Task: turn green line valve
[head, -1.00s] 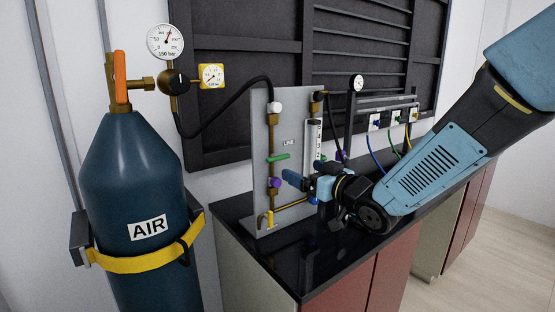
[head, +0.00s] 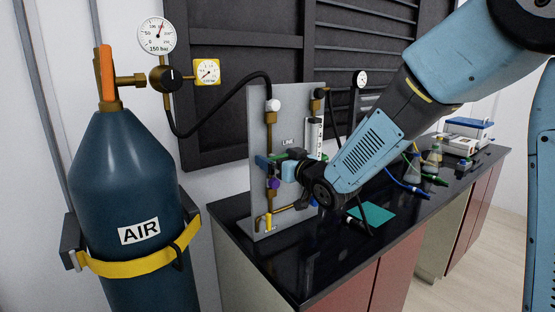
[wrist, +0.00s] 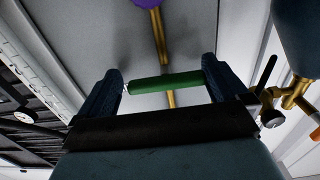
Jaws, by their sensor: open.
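The green line valve handle (wrist: 165,83) is a short green bar on a brass pipe of the grey upright panel (head: 262,215). In the wrist view it lies crosswise between the two dark blue fingers of my gripper (wrist: 161,70). The fingers are open, one near each end of the bar. In the head view my gripper (head: 277,161) is at the panel, just above a purple knob (head: 273,184), and mostly hides the green handle. Whether a finger touches the handle I cannot tell.
A blue AIR cylinder (head: 128,190) with gauges stands at the left, its black hose (head: 205,118) running to the panel. A yellow-handled tap (head: 268,221) sits low on the panel. Flasks (head: 413,166) stand farther right on the black counter (head: 305,268).

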